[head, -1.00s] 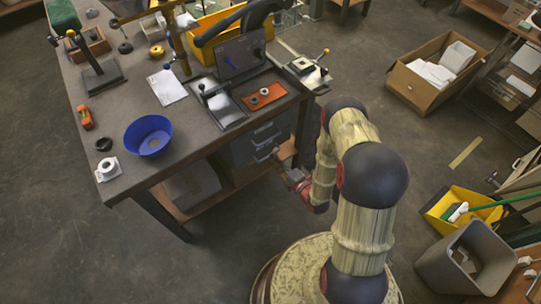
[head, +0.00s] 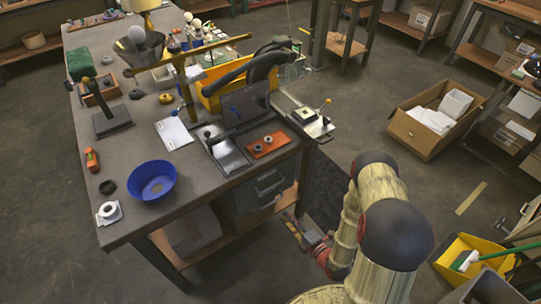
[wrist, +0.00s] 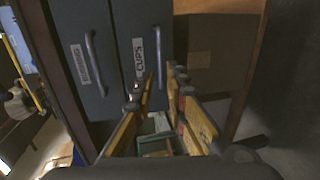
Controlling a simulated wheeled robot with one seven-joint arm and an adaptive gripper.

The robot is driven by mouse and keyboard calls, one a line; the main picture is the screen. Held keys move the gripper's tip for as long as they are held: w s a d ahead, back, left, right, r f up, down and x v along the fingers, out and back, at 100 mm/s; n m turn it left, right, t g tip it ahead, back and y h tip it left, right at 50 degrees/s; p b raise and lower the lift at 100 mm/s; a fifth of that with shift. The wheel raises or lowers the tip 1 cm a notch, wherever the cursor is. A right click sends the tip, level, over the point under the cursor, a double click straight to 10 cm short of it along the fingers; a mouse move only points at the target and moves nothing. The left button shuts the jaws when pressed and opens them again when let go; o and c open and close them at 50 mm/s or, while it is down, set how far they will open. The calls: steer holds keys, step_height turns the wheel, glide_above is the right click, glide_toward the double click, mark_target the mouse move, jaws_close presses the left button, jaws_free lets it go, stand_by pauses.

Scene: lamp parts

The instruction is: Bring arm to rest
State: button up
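My arm, with cream links and dark joints, reaches down at the right of the workbench (head: 130,222) in the head view. My gripper (head: 296,228) is low beside the bench's right end, close to the grey drawers (head: 262,190) under the top. In the wrist view my gripper (wrist: 160,82) has its two fingers apart with nothing held between them. It points towards the grey drawer fronts (wrist: 125,45), which have bar handles; one label reads "CUPS". I cannot tell the exact distance from the fingertips to the drawers.
A blue bowl (head: 151,183), an orange tray (head: 267,145) and a yellow bin (head: 212,101) are on the bench. An open cardboard box (head: 412,140) stands on the floor to the right, with a yellow dustpan (head: 450,262) nearer. Floor between bench and box is clear.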

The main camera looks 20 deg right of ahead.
steer(key=s+a+n+g+y, duration=0.4)
steer(key=s+a+n+y, duration=0.15)
steer(key=a+n, duration=0.35)
steer(key=s+a+r+n+g+y, duration=0.1)
steer(key=s+a+r+n+g, duration=0.2)
steer(key=s+r+n+g, duration=0.5)
steer(key=s+a+r+n+g+y, duration=0.25)
steer(key=r+n, duration=0.35)
steer(key=n, duration=0.5)
steer(key=s+d+r+n+g+h+p, duration=0.1)
steer(key=s+d+r+n+h, duration=0.1)
steer(key=d+r+n+h, duration=0.55)
steer(key=s+d+r+n+g+h, duration=0.1)
steer(key=d+r+n+h, duration=0.3)
steer(key=r+n, duration=0.5)
step_height(320, 180, up, 18)
steer(key=a+n+t+h+p, duration=0.1)
steer(key=n+t+h, duration=0.1)
steer(key=n+t, duration=0.4)
steer(key=shift+t, duration=0.65)
